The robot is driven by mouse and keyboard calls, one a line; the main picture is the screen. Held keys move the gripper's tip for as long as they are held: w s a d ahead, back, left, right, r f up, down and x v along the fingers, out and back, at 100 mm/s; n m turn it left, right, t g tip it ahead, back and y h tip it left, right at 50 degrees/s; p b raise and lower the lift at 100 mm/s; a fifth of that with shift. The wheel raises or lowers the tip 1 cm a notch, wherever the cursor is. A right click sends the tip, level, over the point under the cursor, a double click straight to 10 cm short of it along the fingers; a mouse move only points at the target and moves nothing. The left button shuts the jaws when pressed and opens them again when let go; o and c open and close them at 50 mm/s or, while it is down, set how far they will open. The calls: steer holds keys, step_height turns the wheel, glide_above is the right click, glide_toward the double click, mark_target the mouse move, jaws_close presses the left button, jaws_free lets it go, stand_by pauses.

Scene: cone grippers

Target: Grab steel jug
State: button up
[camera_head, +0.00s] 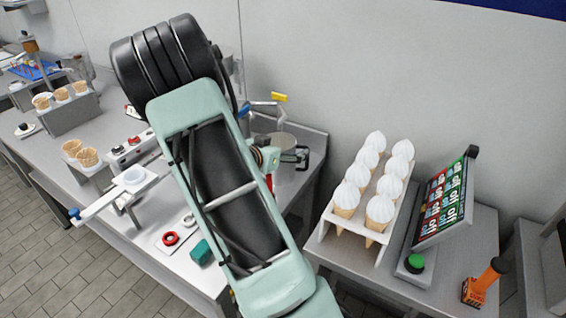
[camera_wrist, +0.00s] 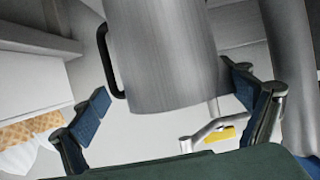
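The steel jug (camera_wrist: 165,50) fills the upper middle of the wrist view as a grey brushed-metal cylinder with a black handle (camera_wrist: 108,62) on its left side. My gripper (camera_wrist: 166,82) is open, with one dark blue finger pad on each side of the jug. The left pad is near the handle, with a visible gap to the jug's body. The right pad is close to the jug's right side; I cannot tell whether it touches. In the head view the jug (camera_head: 286,172) shows beside my arm, which hides part of it and most of the gripper.
A rack (camera_head: 328,238) of several white-topped cones stands right of my arm, beside a tilted menu screen (camera_head: 440,202). A yellow-tipped lever (camera_head: 279,97) is behind the jug; its yellow part also shows in the wrist view (camera_wrist: 220,134). A counter with cups and cones is at left.

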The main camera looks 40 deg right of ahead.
steer(key=c, duration=2)
steer(key=shift+c, duration=0.6)
steer(key=shift+r, duration=0.2)
